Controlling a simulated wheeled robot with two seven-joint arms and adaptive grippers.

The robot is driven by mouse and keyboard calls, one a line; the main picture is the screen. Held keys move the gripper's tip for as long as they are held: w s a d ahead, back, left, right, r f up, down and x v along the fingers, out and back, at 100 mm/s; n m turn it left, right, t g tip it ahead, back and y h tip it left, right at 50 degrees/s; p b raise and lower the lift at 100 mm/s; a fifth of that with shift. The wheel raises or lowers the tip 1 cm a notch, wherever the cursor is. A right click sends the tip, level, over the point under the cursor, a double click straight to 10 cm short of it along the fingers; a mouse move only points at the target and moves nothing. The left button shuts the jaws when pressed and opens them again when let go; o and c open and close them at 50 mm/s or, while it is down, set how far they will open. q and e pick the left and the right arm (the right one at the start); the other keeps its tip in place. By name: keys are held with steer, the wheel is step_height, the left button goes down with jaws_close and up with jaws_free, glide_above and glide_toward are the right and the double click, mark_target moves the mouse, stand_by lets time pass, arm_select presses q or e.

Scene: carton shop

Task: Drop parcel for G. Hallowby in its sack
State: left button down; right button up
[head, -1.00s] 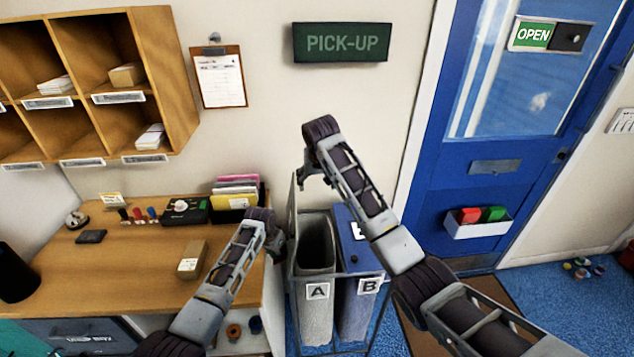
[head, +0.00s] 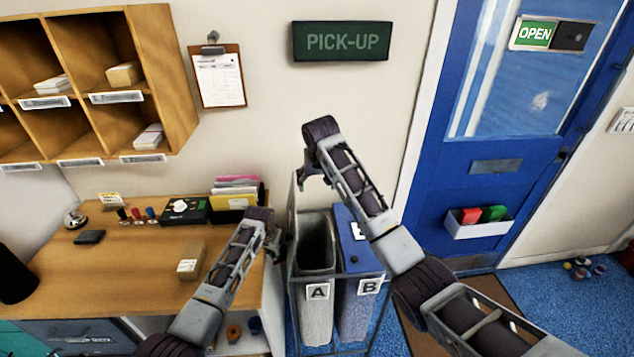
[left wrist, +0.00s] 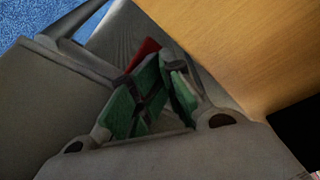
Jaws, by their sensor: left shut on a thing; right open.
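My left gripper (head: 278,246) is beside the desk's right edge, just left of the mouth of grey sack A (head: 316,312). In the left wrist view, my left gripper (left wrist: 152,96) is shut on a partly hidden thing (left wrist: 147,50), of which a red part shows between the dark green fingers; no name on it can be read. Sack A is open at the top. Sack B (head: 354,315) stands right of it under a blue lid (head: 352,238). My right gripper (head: 312,181) is open and empty, above and behind the sacks near the wall.
A small tan box with a pale label (head: 191,262) lies on the wooden desk (head: 130,265). Folders (head: 236,190) stand at its back right. A metal rack (head: 290,300) frames the sacks. Pigeonholes (head: 165,70) hang upper left; a blue door (head: 500,130) is at right.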

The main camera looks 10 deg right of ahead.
arm_select(q)
steer(key=shift+w+v, duration=0.15)
steer(key=shift+v, duration=0.55)
steer(key=shift+w+v, duration=0.15)
steer(key=shift+v, duration=0.5)
steer(key=w+d+v, duration=0.1)
steer(key=v, duration=0.7)
steer(key=shift+w+r, duration=0.2)
steer(key=shift+w, duration=0.05)
stand_by(1.3)
steer(key=shift+d+r, duration=0.1)
steer(key=shift+d, duration=0.05)
steer(key=v, duration=1.2)
stand_by(0.6)
